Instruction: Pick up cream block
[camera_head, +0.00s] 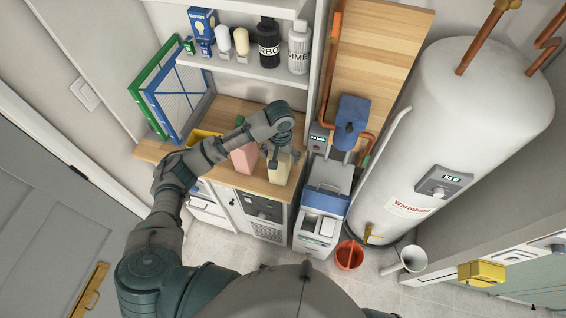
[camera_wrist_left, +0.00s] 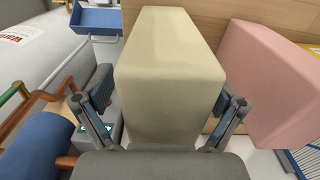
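The cream block (camera_head: 280,172) stands upright near the front edge of the wooden counter, beside a pink block (camera_head: 244,158). My left gripper (camera_head: 282,150) is over the cream block in the head view and hides part of its top. In the left wrist view the cream block (camera_wrist_left: 165,75) lies between the two spread fingers of my left gripper (camera_wrist_left: 163,100). A gap shows on the left side of the block; contact on the right side is unclear. The pink block (camera_wrist_left: 262,80) is just to the right there. My right gripper is in neither view.
The wooden counter (camera_head: 180,150) also holds a yellow thing (camera_head: 204,137), with green and blue framed filters (camera_head: 170,100) behind. A shelf (camera_head: 240,68) with bottles and bulbs is above. A blue device (camera_head: 350,120) and a white tank (camera_head: 465,110) stand to the right.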

